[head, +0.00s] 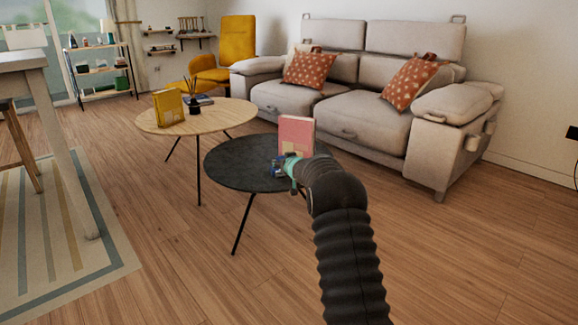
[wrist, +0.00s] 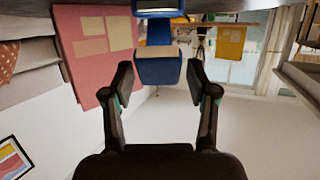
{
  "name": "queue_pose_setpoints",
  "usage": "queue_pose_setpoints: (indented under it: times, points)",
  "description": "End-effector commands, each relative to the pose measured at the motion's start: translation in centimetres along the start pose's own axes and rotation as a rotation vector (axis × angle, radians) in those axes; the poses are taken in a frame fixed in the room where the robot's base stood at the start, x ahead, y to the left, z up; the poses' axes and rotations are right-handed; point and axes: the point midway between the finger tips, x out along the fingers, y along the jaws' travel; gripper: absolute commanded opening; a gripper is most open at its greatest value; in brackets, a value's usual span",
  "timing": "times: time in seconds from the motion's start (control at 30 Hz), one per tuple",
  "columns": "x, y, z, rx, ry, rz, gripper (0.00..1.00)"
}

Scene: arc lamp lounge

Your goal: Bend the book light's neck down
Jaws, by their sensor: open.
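The book light (wrist: 158,70) is blue with a pale band. In the wrist view it sits between my open fingers, with a gap on each side and no clear contact. Its lower part (wrist: 157,8) shows at the top edge of that view, which looks upside down. In the head view the light (head: 277,168) is a small blue shape over the black round table (head: 232,172), partly hidden by my gripper. My gripper (head: 291,168) is open around the light; the gripper also fills the lower wrist view (wrist: 160,77). How far the neck is bent is unclear.
A pink book (head: 296,136) stands upright on the black table, close beside my gripper; it also shows in the wrist view (wrist: 88,65). A wooden round table (head: 225,112) behind holds a yellow book (head: 168,107) and a dark reed holder (head: 194,103). A grey sofa (head: 345,107) stands behind.

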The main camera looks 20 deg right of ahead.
Motion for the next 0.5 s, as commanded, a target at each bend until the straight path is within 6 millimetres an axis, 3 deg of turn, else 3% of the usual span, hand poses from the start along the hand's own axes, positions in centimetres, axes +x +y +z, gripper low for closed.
queue_pose_setpoints:
  times: [0.3,0.5]
  points:
    - [-4.8,0.0,-0.1,0.000,0.001,0.001,0.58]
    - [-7.0,0.0,-0.1,0.000,0.002,0.001,0.58]
